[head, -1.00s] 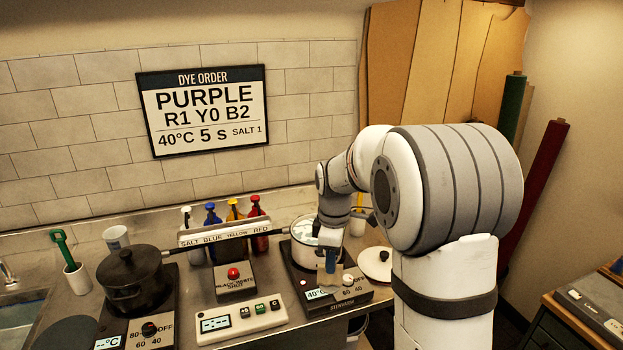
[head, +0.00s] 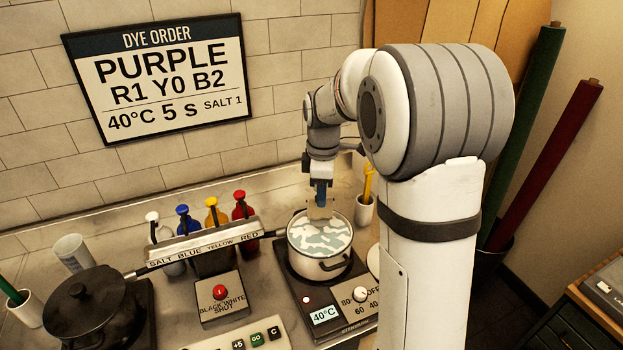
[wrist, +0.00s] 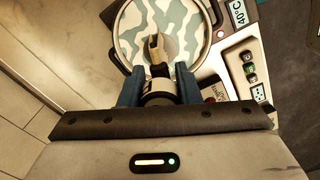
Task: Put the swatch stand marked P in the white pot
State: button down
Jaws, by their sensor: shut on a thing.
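The white pot (head: 333,268) stands uncovered on the right hotplate, with white and teal patches showing inside. In the wrist view the pot (wrist: 119,40) lies beyond my fingertips. My gripper (head: 320,192) is above the far part of the pot opening, pointing down. In the wrist view its blue fingers (wrist: 160,90) are shut on a small stand with a dark round part and a pale upright piece, which I take for the swatch stand (wrist: 157,50). A tan part of the swatch stand (head: 320,212) shows below the fingers. I cannot read a P on it.
The hotplate (head: 340,312) reads 40°C. Left of the pot are a labelled bottle rack (head: 205,240), a red-button box (head: 221,300) and a black lidded pot (head: 85,305). A cup with a yellow tool (head: 365,212) stands right of the pot, near my arm.

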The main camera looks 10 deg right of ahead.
aim_at(321, 219)
jog(key=shift+a+f+b, duration=0.1)
jog(key=shift+f+b, duration=4.25)
jog(key=shift+f, duration=1.8)
jog(key=shift+s+f+b, duration=0.1)
jog(key=shift+f+b, duration=0.25)
jog(key=shift+f, duration=0.15)
jog(key=c, duration=0.6)
grip_release()
jog(key=shift+r, duration=0.1)
jog(key=shift+r+p, duration=2.45)
jog(key=shift+r, duration=1)
